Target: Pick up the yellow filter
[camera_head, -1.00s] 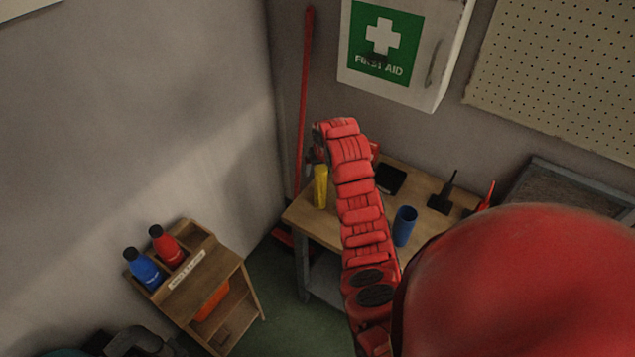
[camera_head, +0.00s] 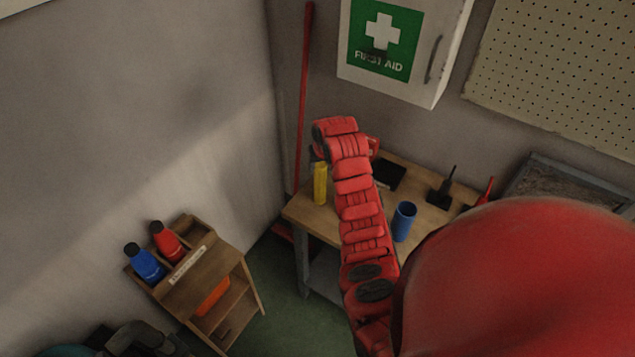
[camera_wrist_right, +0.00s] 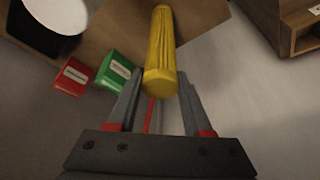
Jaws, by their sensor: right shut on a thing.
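The yellow filter (camera_head: 320,184) is a ribbed yellow cylinder, upright at the left corner of the wooden workbench in the head view. My right gripper (camera_head: 318,160) is at its upper end, at the tip of my red arm. In the right wrist view the filter (camera_wrist_right: 162,55) sits between the two grey fingers of the right gripper (camera_wrist_right: 160,80), which are shut on it. I cannot tell whether the filter's bottom touches the bench. My left gripper is not in view.
The workbench (camera_head: 328,232) also bears a blue cup (camera_head: 404,222), a black tray (camera_head: 390,178) and dark tools (camera_head: 443,192). A first aid cabinet (camera_head: 385,45) hangs above. A wooden rack (camera_head: 195,275) with blue and red bottles stands left of the bench.

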